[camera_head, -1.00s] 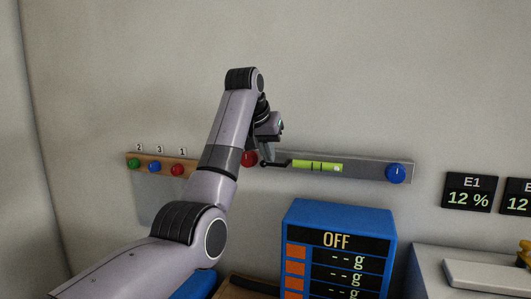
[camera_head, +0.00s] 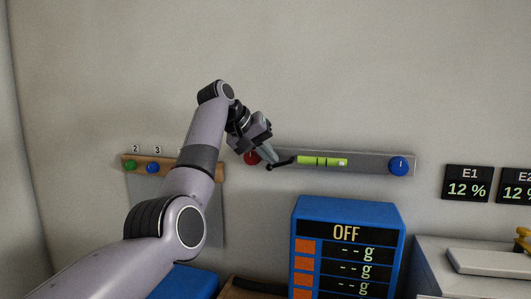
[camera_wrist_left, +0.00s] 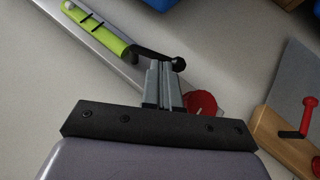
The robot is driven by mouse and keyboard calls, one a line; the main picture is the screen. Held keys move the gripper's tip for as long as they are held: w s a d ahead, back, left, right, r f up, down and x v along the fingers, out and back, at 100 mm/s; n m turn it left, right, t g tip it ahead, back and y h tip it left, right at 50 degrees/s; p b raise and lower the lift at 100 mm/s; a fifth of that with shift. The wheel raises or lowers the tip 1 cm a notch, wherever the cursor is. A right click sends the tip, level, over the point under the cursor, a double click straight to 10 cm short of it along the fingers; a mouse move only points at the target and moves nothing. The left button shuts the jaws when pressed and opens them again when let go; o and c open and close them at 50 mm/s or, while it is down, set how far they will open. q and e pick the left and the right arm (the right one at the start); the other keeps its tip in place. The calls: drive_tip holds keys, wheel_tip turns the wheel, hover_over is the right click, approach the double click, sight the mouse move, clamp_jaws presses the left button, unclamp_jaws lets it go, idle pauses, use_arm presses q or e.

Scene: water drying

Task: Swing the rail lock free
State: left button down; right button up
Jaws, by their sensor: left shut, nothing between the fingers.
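A grey wall rail (camera_head: 375,164) carries a green level (camera_head: 322,161), a red knob (camera_head: 252,158) and a blue knob (camera_head: 398,166). A black lever with a ball end (camera_head: 270,167) sticks out left of the level, its ball tilted slightly down. My left gripper (camera_head: 272,157) is shut and empty, its fingertips close to the lever. In the left wrist view, the fingertips (camera_wrist_left: 165,64) are beside the lever's ball (camera_wrist_left: 179,64); I cannot tell whether they touch. The red knob (camera_wrist_left: 201,103) shows right of the fingers. My right gripper is out of view.
A wooden board (camera_head: 130,163) with numbered green and blue knobs hangs left, partly hidden by my arm. A blue readout unit (camera_head: 348,207) showing OFF stands below the rail. Displays (camera_head: 468,183) reading 12 % are at right. The wall above the rail is clear.

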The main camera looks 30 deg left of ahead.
use_arm(q)
wheel_tip(320, 180, down, 6)
drive_tip(key=d+n+t+h+b, duration=0.1)
drive_tip(key=n+t+h+b, duration=0.4)
drive_tip(key=h, duration=0.3)
drive_tip(key=shift+w+d+h+b, duration=0.2)
drive_tip(key=shift+h+b, duration=0.2)
drive_tip(key=shift+b, duration=0.2)
idle(0.5)
drive_tip(key=shift+r, duration=0.1)
